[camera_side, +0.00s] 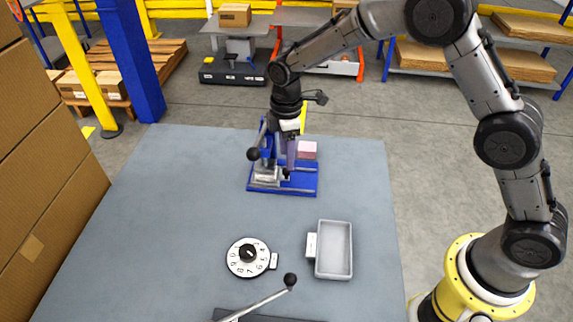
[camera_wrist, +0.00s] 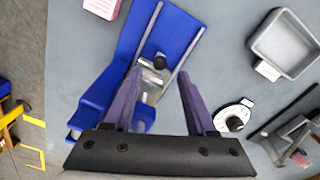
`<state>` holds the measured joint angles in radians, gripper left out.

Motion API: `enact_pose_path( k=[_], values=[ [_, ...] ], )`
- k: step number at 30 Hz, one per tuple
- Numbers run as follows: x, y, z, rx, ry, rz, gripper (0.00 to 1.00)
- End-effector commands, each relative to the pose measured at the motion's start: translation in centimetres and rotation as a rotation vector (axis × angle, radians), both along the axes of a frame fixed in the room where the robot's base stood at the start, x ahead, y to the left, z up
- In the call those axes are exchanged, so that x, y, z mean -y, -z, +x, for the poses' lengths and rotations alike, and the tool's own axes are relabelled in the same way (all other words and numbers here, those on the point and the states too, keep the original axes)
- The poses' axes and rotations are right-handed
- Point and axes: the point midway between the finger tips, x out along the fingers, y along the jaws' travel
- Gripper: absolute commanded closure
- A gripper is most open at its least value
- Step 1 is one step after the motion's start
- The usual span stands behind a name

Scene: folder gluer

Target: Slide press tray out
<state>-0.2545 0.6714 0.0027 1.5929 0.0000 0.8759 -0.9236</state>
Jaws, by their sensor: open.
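The blue press (camera_side: 300,188) stands toward the back of the table, with a lever ending in a black ball at its left. In the wrist view its blue base (camera_wrist: 180,28) carries two thin rails. The metal press tray (camera_wrist: 150,82) lies between the rails, with a round black knob (camera_wrist: 160,61) at one end. In the side view the tray (camera_side: 266,175) is partly hidden. My gripper (camera_side: 288,168) points down just above the press. In the wrist view my open gripper (camera_wrist: 161,74) has its purple fingers apart, with the knob and tray seen between them; contact cannot be told.
A pink block (camera_side: 307,150) sits behind the press at the right. A numbered dial (camera_side: 248,258), a grey bin (camera_side: 348,250) and a lever with a black ball (camera_side: 290,280) are nearer the front. The table's middle and left are clear. Cardboard boxes (camera_side: 40,190) stand left.

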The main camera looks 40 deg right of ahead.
Motion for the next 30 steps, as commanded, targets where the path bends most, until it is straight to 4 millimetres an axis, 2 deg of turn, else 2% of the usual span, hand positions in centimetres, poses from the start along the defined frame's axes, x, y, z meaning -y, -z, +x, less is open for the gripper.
enact_pose_path(
  k=[3,9,20,23,30],
  values=[
    [0.0,2.1,-0.1,-0.003,0.000,-0.001,0.43],
    [0.0,4.1,0.0,0.000,0.000,0.000,0.43],
    [0.0,4.6,0.0,0.001,0.000,0.001,0.43],
    [0.0,4.5,0.0,0.001,0.000,0.001,0.58],
    [0.0,4.5,0.0,0.001,0.000,0.001,1.00]
  ],
)
